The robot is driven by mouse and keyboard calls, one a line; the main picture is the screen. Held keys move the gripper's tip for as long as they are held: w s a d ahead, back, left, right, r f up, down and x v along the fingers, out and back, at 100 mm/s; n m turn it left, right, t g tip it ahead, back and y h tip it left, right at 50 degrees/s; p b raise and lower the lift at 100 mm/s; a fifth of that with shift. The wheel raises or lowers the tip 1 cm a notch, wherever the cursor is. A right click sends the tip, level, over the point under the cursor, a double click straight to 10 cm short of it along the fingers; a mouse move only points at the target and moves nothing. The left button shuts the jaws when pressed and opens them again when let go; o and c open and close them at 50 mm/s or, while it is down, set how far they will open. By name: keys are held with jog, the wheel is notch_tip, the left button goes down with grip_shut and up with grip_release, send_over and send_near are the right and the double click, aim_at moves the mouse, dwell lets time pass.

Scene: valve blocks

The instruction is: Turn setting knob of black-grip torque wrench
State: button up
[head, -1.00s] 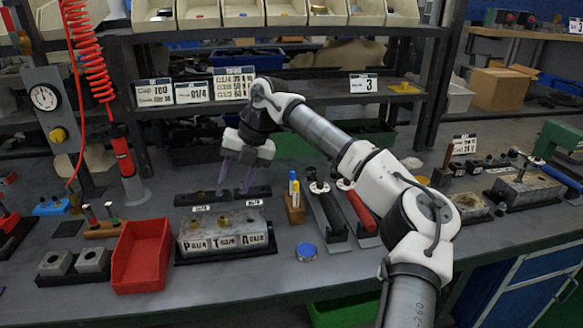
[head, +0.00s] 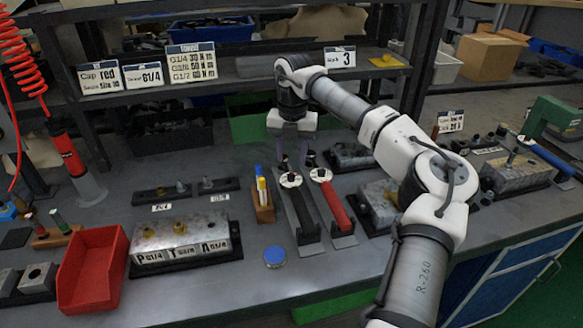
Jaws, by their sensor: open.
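The black-grip torque wrench (head: 304,221) lies in a dark holder on the bench, its handle toward me. At its far end is a pale round dial with a dark setting knob (head: 290,177) on it. My gripper (head: 293,163) points down at this far end, with its fingers apart and nothing visible between them. The fingertips show just behind and above the knob; I cannot tell whether they touch anything. The red-grip torque wrench (head: 334,205) lies close on the right in a similar holder.
A wooden block with yellow and blue markers (head: 263,200) stands close left of the wrenches. A valve block (head: 180,240), red bin (head: 92,268) and blue-lidded tin (head: 275,256) are further left and in front. Shelf labels (head: 192,62) hang behind. Another block (head: 380,200) is right.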

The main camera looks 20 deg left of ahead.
aim_at(291, 175)
notch_tip(291, 175, down, 6)
jog(key=shift+a+f+p, duration=0.1)
jog(key=shift+p, duration=0.35)
jog(key=shift+c, duration=0.2)
grip_shut()
